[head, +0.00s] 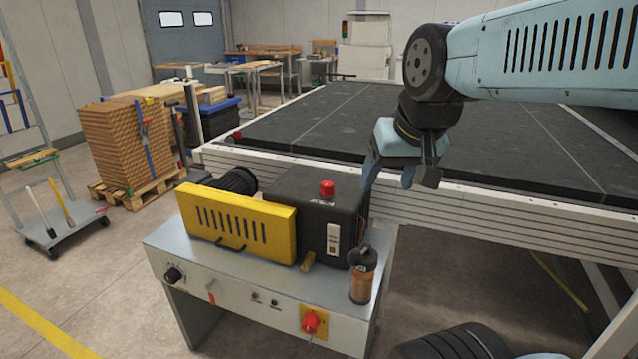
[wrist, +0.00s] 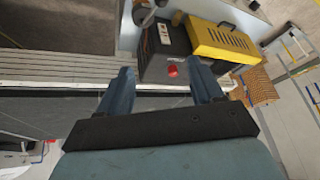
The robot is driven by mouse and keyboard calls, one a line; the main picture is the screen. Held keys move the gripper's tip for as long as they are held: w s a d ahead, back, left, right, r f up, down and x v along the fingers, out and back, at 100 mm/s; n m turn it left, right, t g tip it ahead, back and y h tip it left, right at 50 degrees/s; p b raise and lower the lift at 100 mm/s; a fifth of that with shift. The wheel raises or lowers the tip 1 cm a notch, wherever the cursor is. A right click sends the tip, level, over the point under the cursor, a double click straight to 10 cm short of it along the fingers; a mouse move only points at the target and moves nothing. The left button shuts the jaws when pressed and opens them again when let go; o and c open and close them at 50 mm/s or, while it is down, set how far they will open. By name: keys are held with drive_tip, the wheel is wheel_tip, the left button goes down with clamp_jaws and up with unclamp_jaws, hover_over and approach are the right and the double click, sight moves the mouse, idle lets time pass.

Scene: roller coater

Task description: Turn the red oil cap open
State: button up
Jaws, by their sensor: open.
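The red oil cap (head: 327,188) sits on top of the black pump housing (head: 300,205), near its right side in the head view. In the wrist view the red cap (wrist: 172,71) shows between my two fingers, farther off than they are. My gripper (head: 396,182) hangs above and to the right of the housing in the head view, apart from the cap. The wrist view shows my gripper (wrist: 163,88) open with nothing between its fingertips. The cap's turn position is too small to tell.
A yellow guard (head: 238,225) stands left of the housing. The grey cabinet (head: 260,295) carries a red knob (head: 312,323). A large dark table (head: 360,120) lies behind.

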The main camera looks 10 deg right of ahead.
drive_tip(key=w+m+g+y, duration=0.1)
drive_tip(key=w+m+y, duration=0.1)
drive_tip(key=w+m, duration=0.6)
drive_tip(key=m+g+y, duration=0.1)
drive_tip(key=m+g, duration=0.1)
drive_tip(key=m, duration=1.4)
approach(327, 183)
drive_tip(key=x, duration=1)
drive_tip(key=shift+d+f, duration=0.1)
drive_tip(key=shift+f, duration=0.05)
drive_tip(key=shift+c, duration=0.4)
drive_tip(key=c, duration=0.9)
drive_tip(key=shift+y, duration=0.3)
drive_tip(key=shift+c, duration=0.2)
